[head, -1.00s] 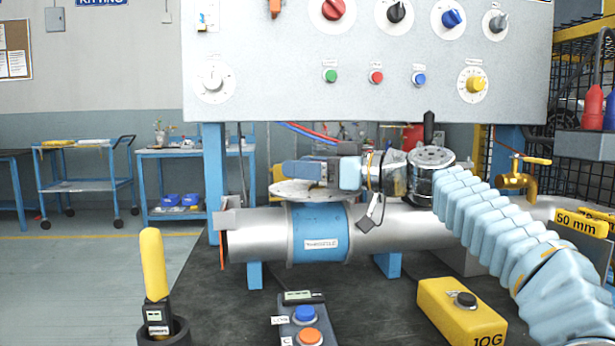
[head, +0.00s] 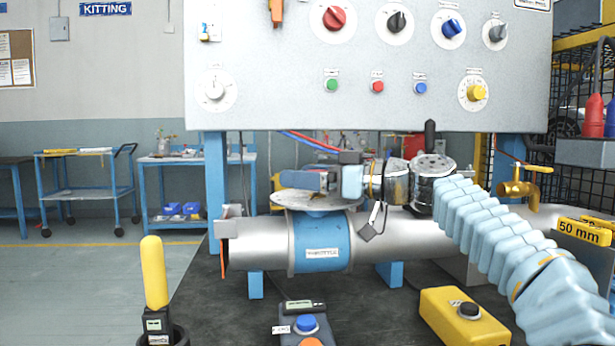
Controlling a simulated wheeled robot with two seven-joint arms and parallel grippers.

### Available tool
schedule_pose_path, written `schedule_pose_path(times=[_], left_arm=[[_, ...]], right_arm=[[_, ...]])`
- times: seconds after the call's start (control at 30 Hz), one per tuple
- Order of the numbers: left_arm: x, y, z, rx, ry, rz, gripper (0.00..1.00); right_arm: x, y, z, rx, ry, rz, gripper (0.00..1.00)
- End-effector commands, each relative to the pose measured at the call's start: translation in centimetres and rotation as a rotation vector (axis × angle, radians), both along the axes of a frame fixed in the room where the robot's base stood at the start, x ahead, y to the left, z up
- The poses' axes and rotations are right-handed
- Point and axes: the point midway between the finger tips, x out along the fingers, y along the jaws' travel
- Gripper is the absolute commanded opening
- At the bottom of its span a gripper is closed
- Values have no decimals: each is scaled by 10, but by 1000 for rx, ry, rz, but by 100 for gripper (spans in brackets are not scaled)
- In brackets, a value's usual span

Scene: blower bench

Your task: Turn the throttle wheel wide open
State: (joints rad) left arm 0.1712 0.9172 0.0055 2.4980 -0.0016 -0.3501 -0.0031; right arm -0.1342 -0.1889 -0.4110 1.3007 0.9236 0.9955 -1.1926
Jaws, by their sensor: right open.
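The throttle wheel (head: 348,204) is a flat grey disc. It lies on top of the blue valve body (head: 322,238), which bears a white label. The valve sits around a silver pipe (head: 262,243) on the bench. My right gripper (head: 300,181) reaches in from the right, its blue fingers pointing left, at the wheel's top. It is open. The fingers and wrist cover part of the wheel, and I cannot tell whether they touch it. The wheel's turn angle cannot be read. My left gripper is not in view.
A panel (head: 270,98) with knobs and buttons hangs above the pipe. In front are a yellow-handled tool (head: 154,275) in a dark holder, a button box (head: 305,327) and a yellow block (head: 463,314). A brass tap (head: 518,188) stands at right.

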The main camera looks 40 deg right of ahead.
Motion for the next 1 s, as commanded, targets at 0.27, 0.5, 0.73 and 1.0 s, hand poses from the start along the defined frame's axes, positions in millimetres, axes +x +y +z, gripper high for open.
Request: schedule_pose_path(times=[0.27,0.5,0.73,1.0], left_arm=[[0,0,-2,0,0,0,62],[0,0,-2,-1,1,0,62],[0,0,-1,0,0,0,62],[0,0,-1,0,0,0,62]], right_arm=[[-32,-19,0,0,-2,-4,84],[-83,-48,1,1,-3,-2,84],[-113,-66,1,0,-1,0,84],[-119,-69,0,0,1,0,84]])
